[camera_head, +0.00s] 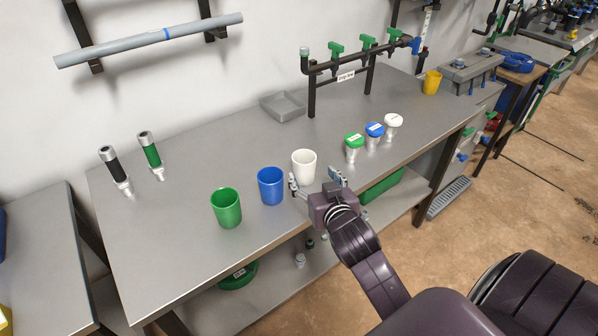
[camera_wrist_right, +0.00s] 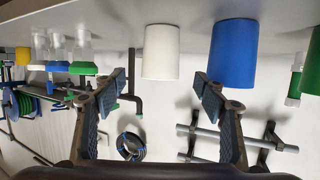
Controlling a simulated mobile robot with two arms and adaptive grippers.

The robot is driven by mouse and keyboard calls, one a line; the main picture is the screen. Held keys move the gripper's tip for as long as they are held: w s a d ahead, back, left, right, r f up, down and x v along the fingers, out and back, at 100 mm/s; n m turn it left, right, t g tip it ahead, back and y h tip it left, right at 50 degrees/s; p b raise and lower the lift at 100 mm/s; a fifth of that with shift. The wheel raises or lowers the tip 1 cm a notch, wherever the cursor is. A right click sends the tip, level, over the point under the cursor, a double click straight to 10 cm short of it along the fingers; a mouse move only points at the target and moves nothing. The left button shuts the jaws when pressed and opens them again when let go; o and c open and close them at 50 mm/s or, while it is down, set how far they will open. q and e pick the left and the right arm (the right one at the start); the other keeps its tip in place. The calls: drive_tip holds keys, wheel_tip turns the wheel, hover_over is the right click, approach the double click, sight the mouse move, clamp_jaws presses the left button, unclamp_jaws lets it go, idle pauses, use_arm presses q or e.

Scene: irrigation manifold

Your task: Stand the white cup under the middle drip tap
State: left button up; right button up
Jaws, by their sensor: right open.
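The white cup (camera_head: 304,166) stands upright on the grey bench near its front edge, right of the blue cup (camera_head: 270,185). My right gripper (camera_head: 315,181) is open at the front of the white cup, with its fingers apart. In the right wrist view, which looks upside down, the white cup (camera_wrist_right: 160,52) appears between and beyond the open fingers (camera_wrist_right: 160,82). No grip on it shows. The dark drip manifold stands at the back right with green-handled taps; the middle drip tap (camera_head: 367,41) is between two others. My left gripper is not in view.
A green cup (camera_head: 227,208) stands left of the blue cup. Green, blue and white-capped jars (camera_head: 375,131) stand right of the white cup, toward the manifold. A grey tray (camera_head: 283,105) lies behind. A yellow cup (camera_head: 432,82) stands at the far right.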

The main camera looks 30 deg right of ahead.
sight(301, 159)
drive_tip(key=shift+x, duration=1.2)
drive_tip(key=shift+w+d+f, duration=0.1)
drive_tip(key=shift+w+d, duration=0.2)
drive_tip(key=shift+w, duration=0.3)
drive_tip(key=x, duration=0.5)
drive_tip(key=shift+w+a+p, duration=0.1)
drive_tip(key=shift+w+p, duration=0.05)
drive_tip(key=shift+p, duration=0.2)
drive_tip(key=c, duration=1.1)
drive_tip(key=shift+c, duration=0.2)
